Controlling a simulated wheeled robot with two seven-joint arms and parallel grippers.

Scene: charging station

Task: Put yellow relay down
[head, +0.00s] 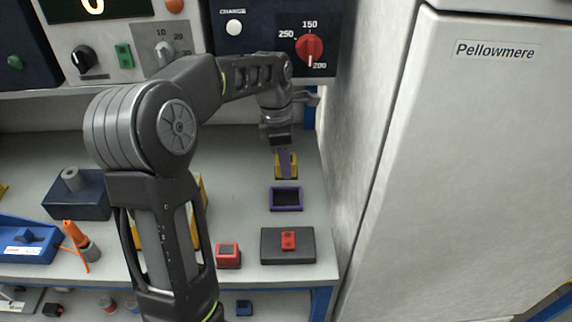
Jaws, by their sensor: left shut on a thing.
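The yellow relay (293,167) shows below my left gripper (284,153), near the back right of the workbench. The gripper points down and is shut on the relay. A purple-grey piece covers the middle of the relay in this view. I cannot tell whether the relay touches the bench. My left arm crosses the picture from the bottom left and hides part of the bench. My right gripper is not in view.
A purple square frame (286,208) lies just in front of the relay. Nearer the bench edge are a dark block (303,252) with a red piece (288,240) and a red cube (228,260). A white cabinet (460,150) closes the right side.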

